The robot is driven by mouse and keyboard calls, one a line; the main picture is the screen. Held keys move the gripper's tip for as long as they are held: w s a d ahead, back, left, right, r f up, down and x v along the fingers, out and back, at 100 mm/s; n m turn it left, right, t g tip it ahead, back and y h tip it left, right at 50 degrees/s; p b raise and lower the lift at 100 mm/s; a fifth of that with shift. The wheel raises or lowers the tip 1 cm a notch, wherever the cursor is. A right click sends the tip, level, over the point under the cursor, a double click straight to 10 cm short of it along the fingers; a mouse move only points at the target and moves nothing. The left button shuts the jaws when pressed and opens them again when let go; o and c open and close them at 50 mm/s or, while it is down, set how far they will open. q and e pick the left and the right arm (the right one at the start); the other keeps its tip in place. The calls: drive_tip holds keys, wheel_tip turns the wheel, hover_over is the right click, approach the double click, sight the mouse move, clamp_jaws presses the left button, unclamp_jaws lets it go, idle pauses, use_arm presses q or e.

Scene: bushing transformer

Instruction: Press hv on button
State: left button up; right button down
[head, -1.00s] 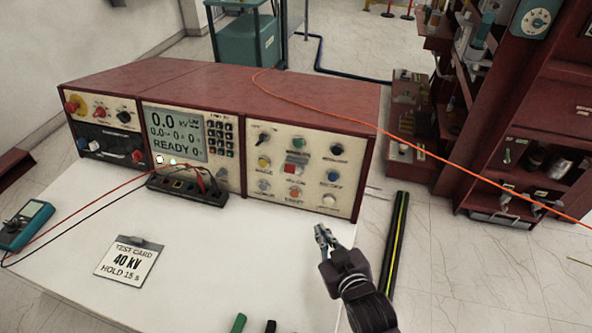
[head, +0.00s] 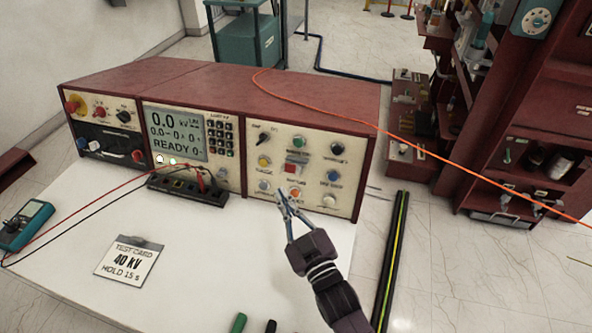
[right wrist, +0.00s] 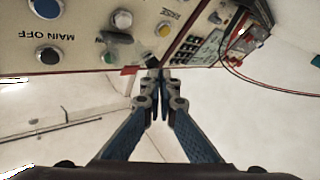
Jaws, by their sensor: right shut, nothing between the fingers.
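The red-cased test console stands on a white table, and its right control panel (head: 315,160) carries several round buttons and knobs. In the right wrist view the closed tips (right wrist: 154,80) are near the panel's edge; contact is unclear. My left gripper is out of view.
A display unit (head: 188,140) reading READY is left of the panel. A black terminal strip (head: 187,188) with red and black leads lies before it. A test card (head: 127,262) and a teal meter (head: 25,225) lie on the table. An orange cable (head: 440,155) crosses to the right.

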sight(296, 176)
drive_tip(key=shift+w+d+f+b, duration=0.4)
drive_tip(key=shift+w+b, duration=0.3)
drive_tip(key=shift+w, duration=0.65)
drive_tip(key=shift+w+d+f+b, duration=0.4)
drive_tip(key=shift+w+b, duration=0.3)
drive_tip(key=shift+w, duration=0.65)
drive_tip(key=shift+w+d+f+b, duration=0.25)
drive_tip(key=shift+w+d+b, duration=0.35)
drive_tip(key=shift+w, duration=0.75)
drive_tip(key=shift+w, duration=0.1)
drive_tip(key=shift+w+f, duration=0.1)
drive_tip(key=shift+w, duration=0.2)
drive_tip(key=shift+w+d+f+b, duration=0.15)
drive_tip(key=shift+w+d+b, duration=0.05)
drive_tip(key=shift+w+b, duration=0.2)
drive_tip(key=shift+s+a+r+p, duration=0.15)
drive_tip(key=shift+s+p, duration=0.15)
drive_tip(key=shift+s, duration=0.1)
drive_tip(key=shift+s+a+r+p, duration=0.1)
drive_tip(key=shift+s+p, duration=0.2)
drive_tip(key=shift+s, duration=0.1)
